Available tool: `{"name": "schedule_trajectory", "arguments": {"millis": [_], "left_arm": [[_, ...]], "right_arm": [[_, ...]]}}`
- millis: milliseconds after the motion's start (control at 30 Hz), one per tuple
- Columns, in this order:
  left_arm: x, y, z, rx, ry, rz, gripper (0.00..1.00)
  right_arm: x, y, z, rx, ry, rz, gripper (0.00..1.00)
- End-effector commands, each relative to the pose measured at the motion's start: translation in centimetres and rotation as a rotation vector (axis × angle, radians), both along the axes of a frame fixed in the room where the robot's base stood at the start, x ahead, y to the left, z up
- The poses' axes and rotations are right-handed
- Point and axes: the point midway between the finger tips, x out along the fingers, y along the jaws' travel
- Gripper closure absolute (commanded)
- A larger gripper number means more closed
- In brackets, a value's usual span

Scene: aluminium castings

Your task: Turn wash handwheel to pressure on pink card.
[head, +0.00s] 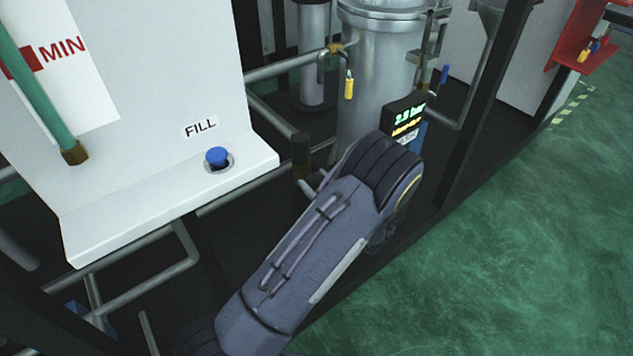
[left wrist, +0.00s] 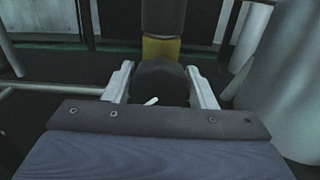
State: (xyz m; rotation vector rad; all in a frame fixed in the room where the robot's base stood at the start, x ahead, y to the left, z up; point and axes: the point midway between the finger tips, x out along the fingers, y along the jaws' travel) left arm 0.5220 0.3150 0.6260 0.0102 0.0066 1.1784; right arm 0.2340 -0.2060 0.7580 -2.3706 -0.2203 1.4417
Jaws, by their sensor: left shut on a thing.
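A dark round handwheel (left wrist: 160,80) with a white pointer mark sits between the two pale fingers of my left gripper (left wrist: 160,70) in the left wrist view. The gripper is shut on it. In the head view my left gripper (head: 310,186) is mostly hidden behind my own arm, and the wheel cannot be made out there. A small black display (head: 406,117) shows green digits, about 2.8 bar, with a yellow line below that I cannot read surely. I see no pink card in either view. My right gripper is not in view.
A dark post with a yellow-brown band (left wrist: 161,48) stands just beyond the wheel. A large metal vessel (head: 378,70) stands close by. A white panel with a blue FILL button (head: 217,157) is on the left. Pipes and black frame bars surround the arm. Green floor (head: 520,240) is clear at right.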

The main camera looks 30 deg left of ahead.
Motion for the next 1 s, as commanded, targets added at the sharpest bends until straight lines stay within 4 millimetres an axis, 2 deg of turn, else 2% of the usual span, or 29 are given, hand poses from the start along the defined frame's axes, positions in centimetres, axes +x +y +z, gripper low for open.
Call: {"name": "schedule_trajectory", "arguments": {"millis": [267, 600, 1000], "left_arm": [[0.1, -0.1, 0.3, 0.046, 0.111, -0.002, 0.72], [0.2, -0.1, 0.3, 0.149, 0.36, -0.001, 0.72], [0.3, -0.2, 0.0, 0.24, 0.582, 0.0, 0.72]], "right_arm": [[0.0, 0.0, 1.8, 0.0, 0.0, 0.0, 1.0], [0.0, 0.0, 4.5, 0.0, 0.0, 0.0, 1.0], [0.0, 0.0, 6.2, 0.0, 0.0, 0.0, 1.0]]}}
